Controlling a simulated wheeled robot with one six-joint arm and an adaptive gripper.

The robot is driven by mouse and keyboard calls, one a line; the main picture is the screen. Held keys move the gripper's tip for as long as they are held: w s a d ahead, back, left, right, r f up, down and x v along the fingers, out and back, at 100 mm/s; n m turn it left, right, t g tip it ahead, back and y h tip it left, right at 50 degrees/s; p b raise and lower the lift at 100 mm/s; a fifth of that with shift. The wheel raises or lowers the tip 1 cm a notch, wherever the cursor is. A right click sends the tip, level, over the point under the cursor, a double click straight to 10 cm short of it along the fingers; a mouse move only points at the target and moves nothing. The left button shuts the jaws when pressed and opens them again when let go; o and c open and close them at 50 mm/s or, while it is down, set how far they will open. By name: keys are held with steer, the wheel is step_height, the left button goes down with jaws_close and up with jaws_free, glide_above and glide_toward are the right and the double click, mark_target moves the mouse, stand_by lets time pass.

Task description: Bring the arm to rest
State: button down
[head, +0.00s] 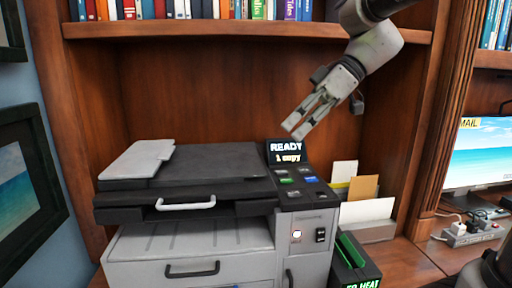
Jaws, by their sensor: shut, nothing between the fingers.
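My gripper (299,130) hangs from my arm at the upper right of the head view, its fingers pointing down and to the left. It is shut and empty. Its fingertips show just above the copier's small screen (286,152), which reads "READY 1 copy". I cannot tell whether they touch it or how far in front they are.
The copier (190,240) has a closed dark lid and several panel buttons. To its right are a tray of papers and envelopes (372,232) and a dark device with a green slot (352,262). A book shelf (210,29) runs above. A monitor (476,152) and power strip (468,236) stand right.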

steer(key=d+f+m+t+h, duration=0.1)
steer(key=d+f+m+h, duration=0.2)
steer(key=d+f+m, duration=0.35)
steer(key=s+d+f+m+t+h, duration=0.2)
steer(key=s+d+m+h, duration=0.1)
steer(key=s+d, duration=0.3)
steer(key=s+d+f+m+t+h, duration=0.2)
steer(key=s+d+m, duration=0.3)
steer(key=d, duration=0.5)
steer(key=shift+s+d+f+m+h, duration=0.2)
steer(key=shift+s+f+m+h, duration=0.2)
steer(key=shift+f, duration=0.35)
